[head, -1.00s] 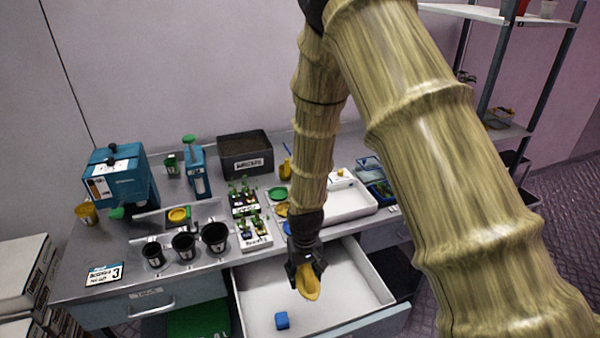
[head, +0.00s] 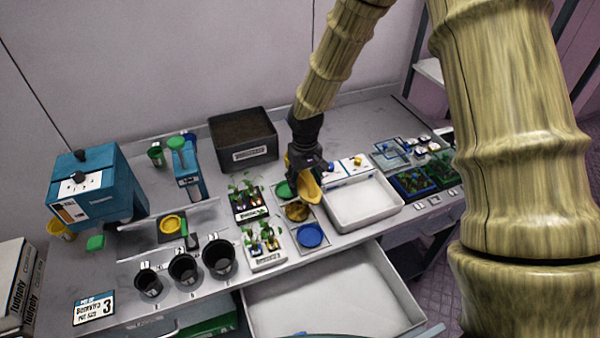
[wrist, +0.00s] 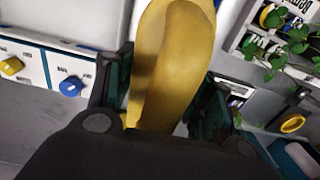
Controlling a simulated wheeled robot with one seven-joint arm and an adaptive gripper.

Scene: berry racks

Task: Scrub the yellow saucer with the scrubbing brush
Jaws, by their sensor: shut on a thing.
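My gripper (head: 305,178) is shut on a long, smooth yellow object (head: 309,190), which I take to be the scrubbing brush (wrist: 172,65); no bristles show. It points downward above the row of saucers, and I cannot tell whether it touches anything. The yellow saucer (head: 297,212) lies just below it, between the green saucer (head: 284,190) and the blue saucer (head: 310,235). The yellow saucer looks brownish with dark patches. In the wrist view the held object and my gripper hide what lies below.
A white tray (head: 371,226) stands right of the saucers. Labelled seedling trays (head: 264,262) stand left, with black pots (head: 183,268) beyond. A dark soil bin (head: 268,165) is behind. The open drawer (head: 385,315) juts out in front. Another yellow disc (head: 172,224) lies further left.

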